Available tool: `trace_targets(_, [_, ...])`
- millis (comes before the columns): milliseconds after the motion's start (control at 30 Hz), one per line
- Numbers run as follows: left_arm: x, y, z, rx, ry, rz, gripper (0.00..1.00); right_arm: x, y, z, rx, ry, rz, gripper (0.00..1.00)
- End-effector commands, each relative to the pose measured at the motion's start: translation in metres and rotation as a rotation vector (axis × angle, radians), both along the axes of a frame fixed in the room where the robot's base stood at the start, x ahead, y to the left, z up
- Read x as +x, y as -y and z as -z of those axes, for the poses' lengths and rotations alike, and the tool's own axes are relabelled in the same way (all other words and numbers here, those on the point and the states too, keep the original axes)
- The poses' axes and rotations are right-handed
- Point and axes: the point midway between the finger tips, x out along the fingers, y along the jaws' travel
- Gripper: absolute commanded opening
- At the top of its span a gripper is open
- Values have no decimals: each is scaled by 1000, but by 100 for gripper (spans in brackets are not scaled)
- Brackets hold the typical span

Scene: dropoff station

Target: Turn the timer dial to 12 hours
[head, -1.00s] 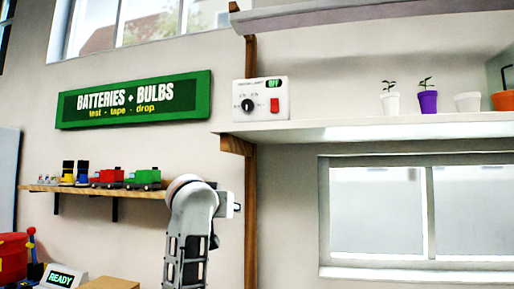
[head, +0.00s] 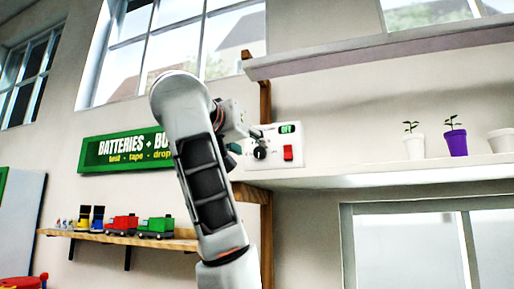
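The timer (head: 297,158) is a white box on the wall shelf, with a small green display (head: 288,129) that seems to read OFF, a red switch (head: 288,152) and a round black dial (head: 260,153). My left arm rises in front of the shelf. My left gripper (head: 250,142) is at the timer's left side, close to the dial, and covers the left part of the box's face. Whether its fingers touch the dial, and how far apart they are, I cannot tell. The dial's markings are mostly hidden or too small to read. My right gripper is not in view.
The white shelf (head: 380,178) carries the timer and several plant pots, including a purple pot (head: 456,143). Another shelf (head: 370,54) runs above. A green sign (head: 98,155) hangs left, above a wooden shelf (head: 90,237) with toy trucks.

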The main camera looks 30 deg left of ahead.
Motion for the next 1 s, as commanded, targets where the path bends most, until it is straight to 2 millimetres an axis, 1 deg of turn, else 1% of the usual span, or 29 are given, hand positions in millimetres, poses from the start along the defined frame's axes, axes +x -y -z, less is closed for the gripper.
trace_targets(33, [9,-4,-2,0,-3,-5,40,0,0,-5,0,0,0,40])
trace_targets(100, [20,-6,-1,1,-5,-5,40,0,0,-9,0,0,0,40])
trace_targets(300, [42,-9,-1,2,-2,-2,40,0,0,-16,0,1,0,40])
trace_targets(433, [48,-10,0,1,-1,-1,40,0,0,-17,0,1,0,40])
trace_targets(667, [48,-10,0,1,0,0,40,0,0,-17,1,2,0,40])
trace_targets(700, [48,-10,0,1,0,0,34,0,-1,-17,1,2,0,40])
trace_targets(767, [48,-10,0,1,0,0,19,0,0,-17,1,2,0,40])
trace_targets(800, [48,-10,0,0,0,0,9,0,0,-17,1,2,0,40])
trace_targets(833, [48,-10,0,0,0,0,1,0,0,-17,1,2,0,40])
trace_targets(1000, [48,-10,0,1,0,0,1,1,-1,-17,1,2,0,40])
